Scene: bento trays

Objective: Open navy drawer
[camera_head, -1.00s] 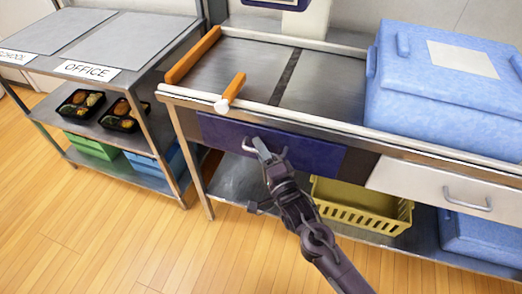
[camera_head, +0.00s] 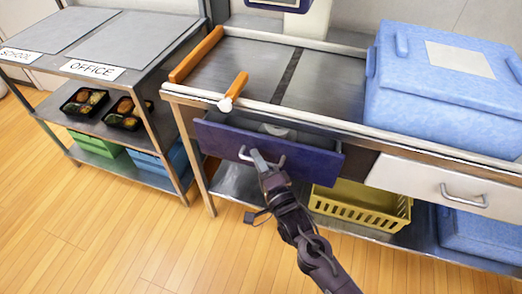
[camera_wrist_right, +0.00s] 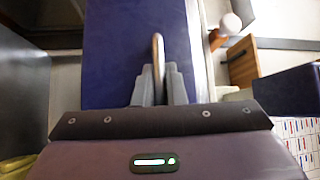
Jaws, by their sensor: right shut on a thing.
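The navy drawer (camera_head: 222,141) sits under the steel counter and is partly pulled out. Its inside shows behind the front panel, with a pale thing (camera_head: 277,131) in it that I cannot make out. My right gripper (camera_head: 262,162) is at the drawer's metal handle (camera_head: 245,154) and is shut on it. In the right wrist view the fingers (camera_wrist_right: 159,85) close on the handle (camera_wrist_right: 158,52) in front of the navy panel (camera_wrist_right: 115,50). My left gripper is not in view.
A white drawer (camera_head: 420,183) is right of the navy one. A yellow basket (camera_head: 360,207) stands on the shelf below. A blue box (camera_head: 440,105) and orange-handled rails (camera_head: 235,86) are on the counter. A shelf with food trays (camera_head: 85,101) is at left. The floor in front is clear.

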